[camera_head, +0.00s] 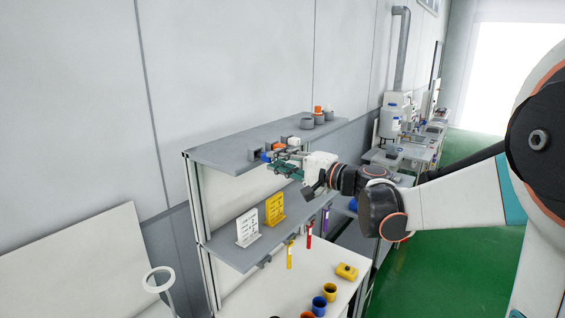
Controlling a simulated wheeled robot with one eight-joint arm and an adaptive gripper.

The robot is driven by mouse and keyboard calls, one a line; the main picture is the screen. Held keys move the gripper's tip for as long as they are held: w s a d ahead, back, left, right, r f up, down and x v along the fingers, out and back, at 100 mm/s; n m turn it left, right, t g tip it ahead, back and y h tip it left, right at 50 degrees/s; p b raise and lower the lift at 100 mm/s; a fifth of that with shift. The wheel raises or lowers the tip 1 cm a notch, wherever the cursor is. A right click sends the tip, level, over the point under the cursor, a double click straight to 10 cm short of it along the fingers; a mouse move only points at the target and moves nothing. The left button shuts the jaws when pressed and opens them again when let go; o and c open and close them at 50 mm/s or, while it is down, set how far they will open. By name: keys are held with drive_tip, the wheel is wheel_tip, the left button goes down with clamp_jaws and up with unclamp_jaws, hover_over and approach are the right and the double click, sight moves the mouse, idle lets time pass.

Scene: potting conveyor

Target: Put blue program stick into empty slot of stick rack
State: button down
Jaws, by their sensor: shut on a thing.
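My gripper (271,162) is in front of the upper shelf's front edge, with its fingers pointing left. A small blue thing shows at its fingertips, apparently the blue program stick (265,156); most of it is hidden or too small to make out. The stick rack seems to run along the lower shelf's front edge. A yellow stick (289,255), a red stick (309,236) and a purple stick (325,219) hang there. A grey holder (265,262) at the rack's left end shows no stick. The gripper is above and apart from the rack.
The upper shelf (225,152) bears grey holders and an orange-topped cup (318,115). A white panel (248,228) and a yellow panel (274,208) stand on the lower shelf (232,255).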

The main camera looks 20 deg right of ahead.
drive_tip(key=shift+x, duration=1)
drive_tip(key=c, duration=1.4)
unclamp_jaws()
drive_tip(key=shift+s, duration=0.1)
drive_tip(key=v, duration=1.1)
drive_tip(key=shift+s+d, duration=0.25)
drive_tip(key=shift+s, duration=0.05)
